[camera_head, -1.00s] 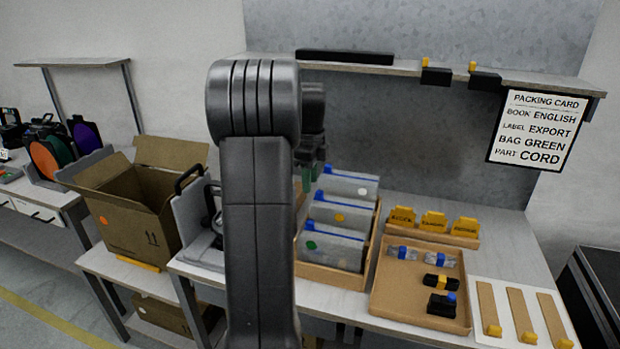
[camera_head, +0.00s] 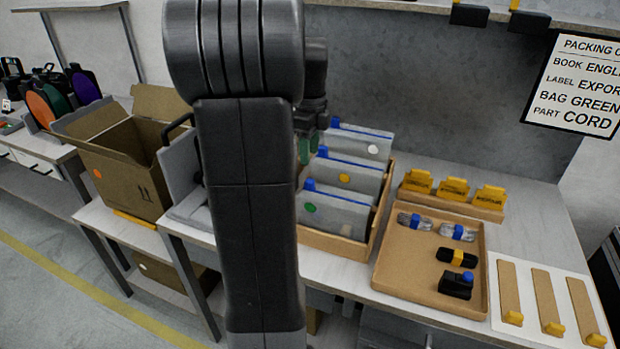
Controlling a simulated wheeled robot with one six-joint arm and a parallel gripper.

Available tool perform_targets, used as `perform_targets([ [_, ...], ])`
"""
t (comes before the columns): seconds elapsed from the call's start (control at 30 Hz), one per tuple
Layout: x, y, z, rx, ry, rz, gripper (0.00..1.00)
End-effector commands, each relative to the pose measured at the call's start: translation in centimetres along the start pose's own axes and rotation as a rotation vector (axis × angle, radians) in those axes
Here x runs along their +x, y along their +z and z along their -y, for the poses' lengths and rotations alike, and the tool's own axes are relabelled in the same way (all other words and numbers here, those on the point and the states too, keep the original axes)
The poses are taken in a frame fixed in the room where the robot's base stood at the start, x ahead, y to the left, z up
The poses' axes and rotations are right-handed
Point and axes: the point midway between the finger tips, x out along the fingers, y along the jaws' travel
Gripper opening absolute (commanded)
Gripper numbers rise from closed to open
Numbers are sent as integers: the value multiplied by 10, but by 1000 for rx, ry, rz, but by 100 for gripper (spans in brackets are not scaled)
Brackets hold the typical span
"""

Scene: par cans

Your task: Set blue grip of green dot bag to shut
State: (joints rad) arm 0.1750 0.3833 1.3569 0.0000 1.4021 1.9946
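The green dot bag (camera_head: 333,215) is the nearest of three grey bags standing in a cardboard tray. Its green dot shows at its left, and its blue grip (camera_head: 310,185) sits at the left end of its blue top strip. Behind it stand the yellow dot bag (camera_head: 352,178) and the white dot bag (camera_head: 365,147), each with a blue grip at the left. My gripper (camera_head: 306,150), with greenish fingertips, hangs above and left of the bags, apart from the green dot bag's grip. My arm partly hides it, and its opening cannot be made out.
A tan tray (camera_head: 409,262) with several small parts lies right of the bags. Yellow tabs (camera_head: 453,188) stand behind it. A packing card (camera_head: 582,84) hangs at upper right and reads "BAG GREEN". An open cardboard box (camera_head: 122,168) stands at left.

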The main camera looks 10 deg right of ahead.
Motion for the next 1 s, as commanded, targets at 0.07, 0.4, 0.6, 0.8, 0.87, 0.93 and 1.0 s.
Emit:
perform_targets([
  [0.07, 19, 0, -1, 0, 4, -2, 40],
  [0.4, 76, 0, 0, 0, 1, -1, 40],
  [0.6, 87, 0, 0, 0, 0, 0, 40],
  [0.8, 87, 0, 0, 0, 0, 0, 40],
  [0.87, 87, 0, 0, 0, 0, 0, 38],
  [0.93, 87, 0, 0, 0, 0, 0, 24],
  [1.0, 87, 0, 0, 0, -1, 0, 11],
])
